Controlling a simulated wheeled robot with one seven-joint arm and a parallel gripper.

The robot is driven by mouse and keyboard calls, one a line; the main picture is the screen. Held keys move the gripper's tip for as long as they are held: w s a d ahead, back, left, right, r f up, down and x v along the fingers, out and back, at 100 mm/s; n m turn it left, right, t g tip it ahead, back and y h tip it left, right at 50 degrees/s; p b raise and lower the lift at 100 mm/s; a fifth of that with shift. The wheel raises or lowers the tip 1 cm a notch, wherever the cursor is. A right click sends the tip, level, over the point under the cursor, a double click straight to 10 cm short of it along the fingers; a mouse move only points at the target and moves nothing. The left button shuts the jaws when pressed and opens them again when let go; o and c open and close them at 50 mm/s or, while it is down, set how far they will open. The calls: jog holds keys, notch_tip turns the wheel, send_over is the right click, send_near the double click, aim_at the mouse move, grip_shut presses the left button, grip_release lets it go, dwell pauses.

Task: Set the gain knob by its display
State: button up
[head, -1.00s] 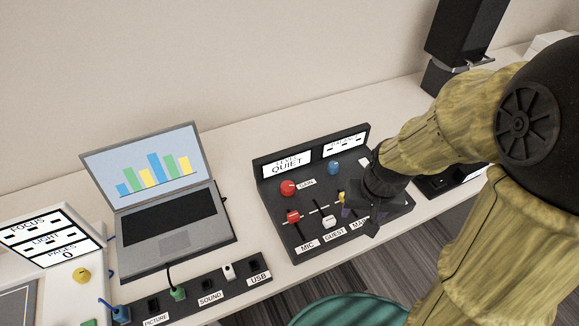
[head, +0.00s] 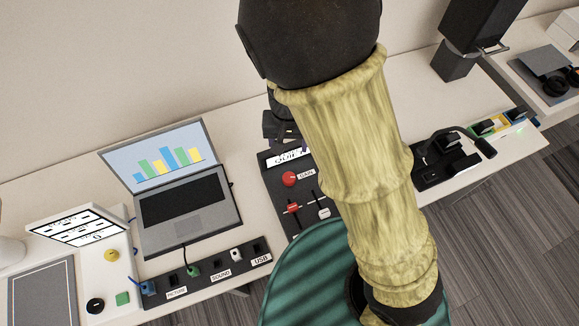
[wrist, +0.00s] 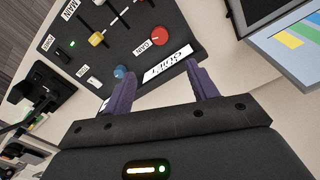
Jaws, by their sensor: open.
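The red gain knob (head: 289,179) stands on the dark sound panel (head: 273,185), beside its GAIN label. It also shows in the wrist view (wrist: 159,37). The white display (wrist: 168,64) reads QUIET, upside down in the wrist view; my arm partly hides it in the head view (head: 285,160). My gripper (wrist: 161,72) is open and empty, its two purple fingers on either side of the display in the picture. The knob appears beyond the fingertips, apart from them. A blue knob (wrist: 121,72) shows close to the left fingertip; I cannot tell whether they touch.
Red (head: 293,208) and white (head: 323,213) sliders sit on the panel; a yellow one (wrist: 96,39) shows in the wrist view. An open laptop (head: 180,205) stands left of the panel, a socket strip (head: 207,270) in front of it. A green chair (head: 305,275) stands before the table.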

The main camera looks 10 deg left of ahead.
aim_at(289, 177)
jog(key=shift+s, duration=0.1)
notch_tip(289, 177, down, 18)
jog(key=b, duration=0.3)
jog(key=shift+r+b, duration=0.25)
jog(key=shift+b, duration=0.1)
jog(key=c, duration=1)
